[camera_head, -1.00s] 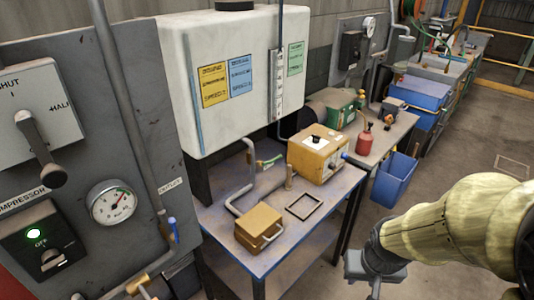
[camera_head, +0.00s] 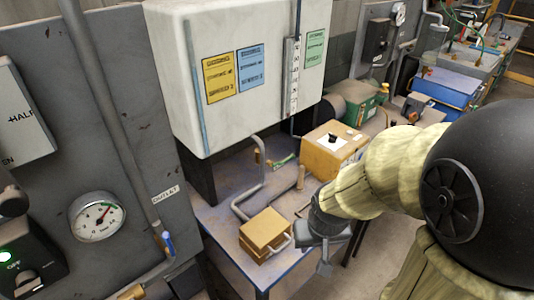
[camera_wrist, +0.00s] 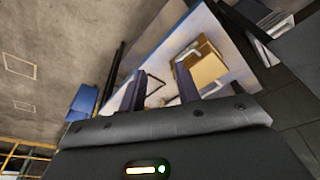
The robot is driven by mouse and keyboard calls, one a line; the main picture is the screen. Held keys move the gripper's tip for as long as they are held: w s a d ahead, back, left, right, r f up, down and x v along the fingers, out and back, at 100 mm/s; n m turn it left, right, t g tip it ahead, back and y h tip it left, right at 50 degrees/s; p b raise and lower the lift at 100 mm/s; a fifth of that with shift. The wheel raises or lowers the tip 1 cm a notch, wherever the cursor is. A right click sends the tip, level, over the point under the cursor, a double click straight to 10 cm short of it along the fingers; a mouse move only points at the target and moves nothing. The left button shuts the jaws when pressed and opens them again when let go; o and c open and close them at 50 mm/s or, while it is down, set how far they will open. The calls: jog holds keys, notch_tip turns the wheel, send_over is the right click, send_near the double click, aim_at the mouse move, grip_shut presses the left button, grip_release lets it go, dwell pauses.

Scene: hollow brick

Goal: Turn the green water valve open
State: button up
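The green valve handle (camera_head: 284,161) is a small lever on the pipe under the white tank (camera_head: 225,110), above the back of the workbench. I cannot pick it out in the wrist view. My gripper (camera_head: 325,266) hangs near the bench's front right edge, in front of and to the right of the valve, and apart from it. In the wrist view my gripper (camera_wrist: 162,88) has its two dark fingers spread with nothing between them.
A yellow-brown handled box (camera_head: 265,230) stands on the workbench (camera_head: 213,208), left of my gripper. A larger yellow box (camera_head: 335,150) stands behind my arm. A grey pipe (camera_head: 262,180) bends across the bench. A grey panel with a gauge (camera_head: 97,216) is at the left.

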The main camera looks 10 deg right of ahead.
jog(key=shift+w, duration=0.35)
jog(key=w+d+f+n+t+b, duration=0.1)
jog(key=w+f+n+t+b, duration=0.25)
jog(key=w+n+b, duration=0.35)
jog(key=w+d+f+n+t+b, duration=0.25)
jog(key=w+f+n+b, duration=0.2)
jog(key=w+b, duration=0.4)
jog(key=w+r+n+t+y+b, duration=0.2)
jog(key=w+n+t+y+b, duration=0.1)
jog(key=w+n+t+b, duration=0.3)
jog(key=w+n+b, duration=0.2)
jog(key=w+n, duration=0.2)
jog(key=shift+w+d+t+y, duration=0.15)
jog(key=shift+d+t+y, duration=0.25)
